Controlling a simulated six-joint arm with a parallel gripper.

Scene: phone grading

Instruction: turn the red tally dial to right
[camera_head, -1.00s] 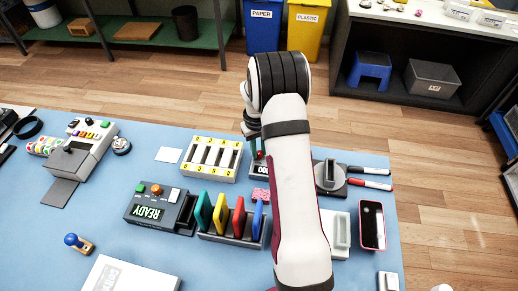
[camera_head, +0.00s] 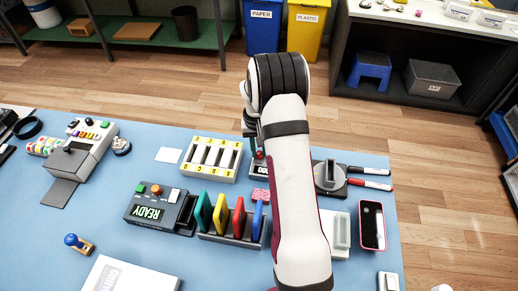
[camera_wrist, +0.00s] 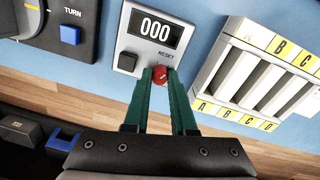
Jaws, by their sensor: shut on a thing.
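The tally counter (camera_wrist: 126,50) is a light grey unit with a black display reading 000, a dark square button (camera_wrist: 128,62) and a label reading RESET. The red tally dial (camera_wrist: 160,75) sits at its edge, between my fingertips in the wrist view. My gripper (camera_wrist: 160,78) has two green fingers closed on the dial from both sides. In the head view my arm covers most of the counter; its dark display side (camera_head: 259,170) and a bit of the red dial (camera_head: 259,154) show beside the wrist.
A slotted holder with yellow lettered strips (camera_head: 211,159) stands left of the counter. A grey unit with a large knob (camera_head: 329,176) and pens lie to the right. Coloured upright cards in a rack (camera_head: 231,238) stand nearer, by a READY box (camera_head: 159,211).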

